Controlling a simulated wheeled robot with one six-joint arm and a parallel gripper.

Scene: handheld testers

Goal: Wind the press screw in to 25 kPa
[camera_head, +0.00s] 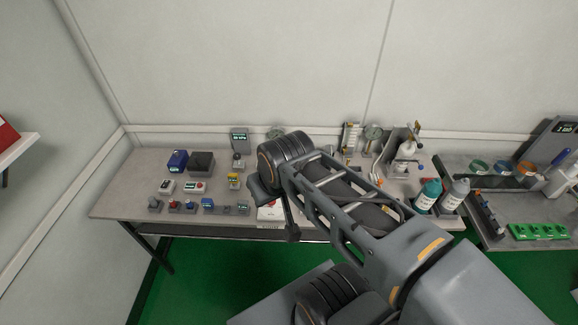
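A grey box with a small lit display (239,138) stands at the back of the bench, left of my arm. Its text seems to end in kPa, but the number is too small to read surely. A small dark fitting with a round top (238,160) stands just below it. A round gauge-like top (275,132) shows behind my arm, which covers what is below it. I cannot clearly pick out the press screw. My gripper (290,234) hangs near the bench's front edge, partly hidden by my arm. Its opening is not clear.
The bench (120,200) holds a blue box (177,160), a dark box (202,163), a yellow tester (233,181) and several small devices along its front. Bottles (427,196) and a white-and-metal apparatus (405,150) stand at right. A right-hand bench has a green rack (538,232).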

